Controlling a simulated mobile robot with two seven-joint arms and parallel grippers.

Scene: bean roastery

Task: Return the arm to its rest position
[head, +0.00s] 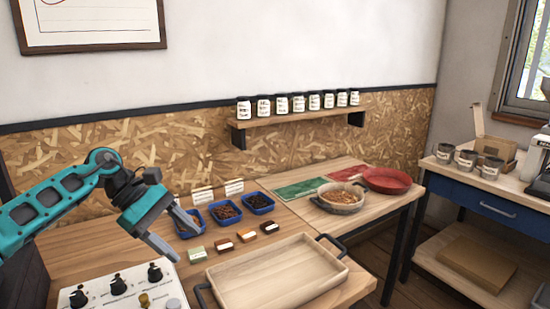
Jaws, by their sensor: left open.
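My left arm (60,202) comes in from the left, teal and dark grey. Its gripper (178,238) is open and empty, with the two fingers apart. It hangs above the left table, between the control panel (122,292) with black knobs and the blue trays. The fingertips point down and to the right, and nothing is between them. My right gripper is not in view.
A wooden tray (277,296) with dark handles lies right of the gripper. Blue bean trays (259,203) and small coloured blocks (246,236) are behind it. A bowl (341,198), red dish (387,180) and mats (299,188) sit further right. Jars line a wall shelf (300,117).

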